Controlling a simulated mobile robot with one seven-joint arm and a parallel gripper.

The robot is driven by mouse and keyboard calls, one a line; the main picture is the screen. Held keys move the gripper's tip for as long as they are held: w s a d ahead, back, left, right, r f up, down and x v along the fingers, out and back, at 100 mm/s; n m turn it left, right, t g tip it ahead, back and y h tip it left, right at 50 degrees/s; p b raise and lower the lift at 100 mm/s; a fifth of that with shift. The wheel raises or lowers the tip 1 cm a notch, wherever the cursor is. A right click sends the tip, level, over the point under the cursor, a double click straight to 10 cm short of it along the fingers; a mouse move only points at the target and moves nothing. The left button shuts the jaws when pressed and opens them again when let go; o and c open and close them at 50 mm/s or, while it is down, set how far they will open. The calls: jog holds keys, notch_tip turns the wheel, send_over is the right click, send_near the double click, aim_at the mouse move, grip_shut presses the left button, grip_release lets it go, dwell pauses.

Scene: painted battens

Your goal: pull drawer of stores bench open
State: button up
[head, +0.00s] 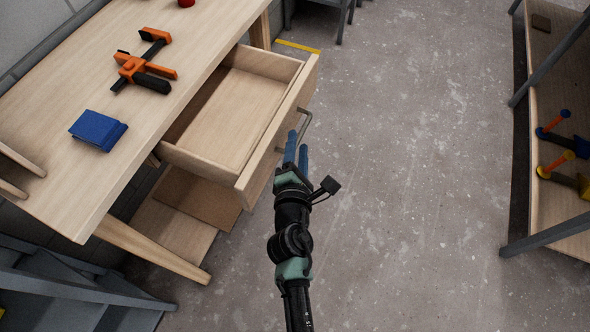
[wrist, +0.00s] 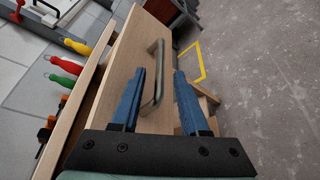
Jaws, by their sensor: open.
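The stores bench (head: 60,190) is pale wood and stands at the left in the head view. Its drawer (head: 225,95) is pulled well out and looks empty inside. The drawer front (head: 257,165) carries a grey metal bar handle (head: 305,120), which also shows in the wrist view (wrist: 158,75). My gripper (head: 296,148) is just off the drawer front, close to the handle. In the wrist view its two blue fingers (wrist: 158,88) are apart, with the handle near the left finger. I cannot tell whether they touch.
An orange and black clamp (head: 145,65) and a blue block (head: 98,130) lie on the bench top. A wooden shelf with grey posts (head: 550,110) holds coloured tools at the right. The concrete floor (head: 420,150) between is clear.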

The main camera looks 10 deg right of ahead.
jog(key=v, duration=1)
jog(key=shift+b, duration=0.3)
jog(key=shift+s+a, duration=0.1)
